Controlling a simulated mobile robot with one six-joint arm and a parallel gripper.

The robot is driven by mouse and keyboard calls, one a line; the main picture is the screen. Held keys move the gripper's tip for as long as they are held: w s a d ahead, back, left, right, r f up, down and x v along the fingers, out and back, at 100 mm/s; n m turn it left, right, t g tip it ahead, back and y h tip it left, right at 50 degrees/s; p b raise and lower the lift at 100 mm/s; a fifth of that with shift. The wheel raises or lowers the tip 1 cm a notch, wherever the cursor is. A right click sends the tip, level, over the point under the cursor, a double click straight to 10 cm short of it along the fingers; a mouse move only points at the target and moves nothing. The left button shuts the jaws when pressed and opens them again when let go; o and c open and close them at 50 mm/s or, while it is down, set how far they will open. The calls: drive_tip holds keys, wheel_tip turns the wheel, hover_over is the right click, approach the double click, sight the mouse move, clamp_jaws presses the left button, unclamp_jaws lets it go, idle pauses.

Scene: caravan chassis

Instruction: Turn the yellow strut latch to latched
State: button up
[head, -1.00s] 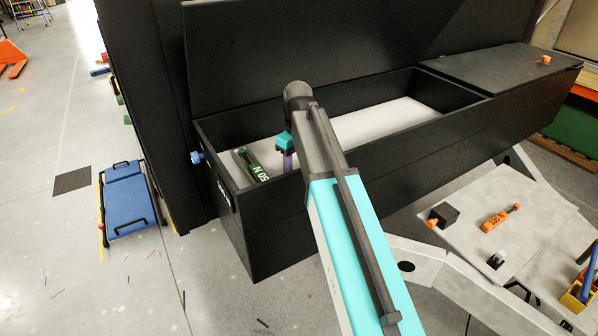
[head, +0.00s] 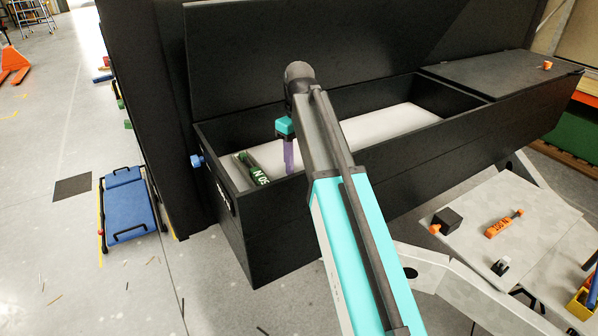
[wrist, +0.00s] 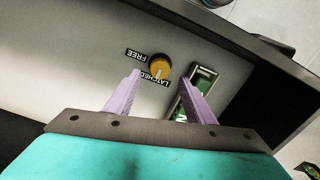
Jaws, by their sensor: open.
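The yellow strut latch (wrist: 159,66) is a round knob on the pale floor of the black box, seen in the wrist view. A FREE label (wrist: 142,55) and a LATCHED label (wrist: 152,78) lie beside it. A pale mark on the knob appears on the side of the LATCHED label. My gripper (wrist: 160,76) is open, its purple fingers apart with the knob showing between and beyond their tips; I cannot tell if they touch it. In the head view my gripper (head: 288,155) points down into the box, and the knob is not visible.
A green strut (head: 252,168) marked 50 N lies in the box near its left end; it also shows beside the right finger in the wrist view (wrist: 204,78). The black box (head: 268,225) has high walls around the gripper. A grey table (head: 535,200) with orange parts stands at right.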

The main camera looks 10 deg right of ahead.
wheel_tip(320, 180, up, 8)
drive_tip(key=shift+r, duration=0.15)
idle(0.4)
idle(0.3)
